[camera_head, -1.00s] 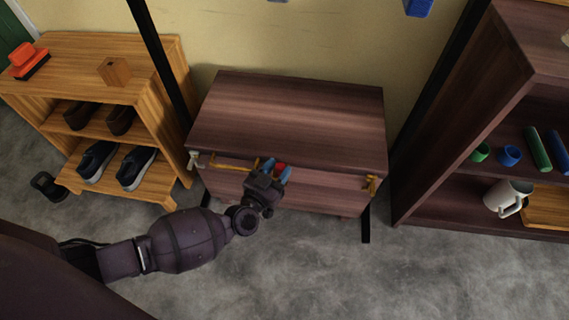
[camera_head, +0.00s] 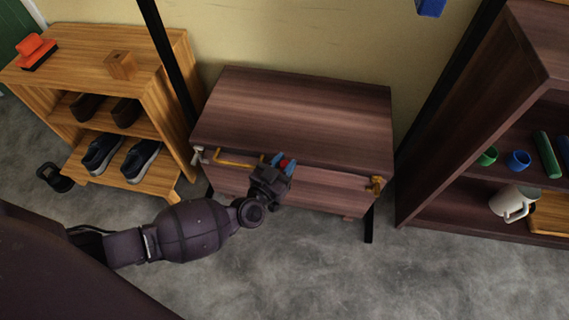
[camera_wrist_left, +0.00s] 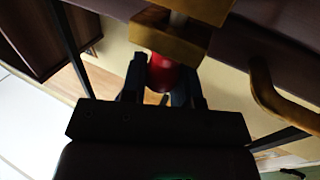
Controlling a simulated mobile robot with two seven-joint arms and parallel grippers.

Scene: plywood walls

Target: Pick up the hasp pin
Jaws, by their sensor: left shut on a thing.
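The hasp pin shows a red head (camera_head: 285,163) at the front upper edge of the dark wooden chest (camera_head: 300,90). In the left wrist view, the red head (camera_wrist_left: 160,72) sits between my left fingers, below a brass hasp piece (camera_wrist_left: 165,45), with a pale shaft (camera_wrist_left: 178,18) above it. My left gripper (camera_head: 283,164) is shut on the pin's red head, its blue fingertips on either side. The gripper also shows in the left wrist view (camera_wrist_left: 163,72). The gripper hides part of the hasp in the head view. My right gripper is out of view.
A brass handle (camera_head: 238,161) and a pale catch (camera_head: 197,155) are left of my gripper, with a brass catch (camera_head: 376,185) at the right. A shoe rack (camera_head: 160,55) stands left and a dark shelf (camera_head: 455,120) right. Grey floor (camera_head: 330,270) in front is clear.

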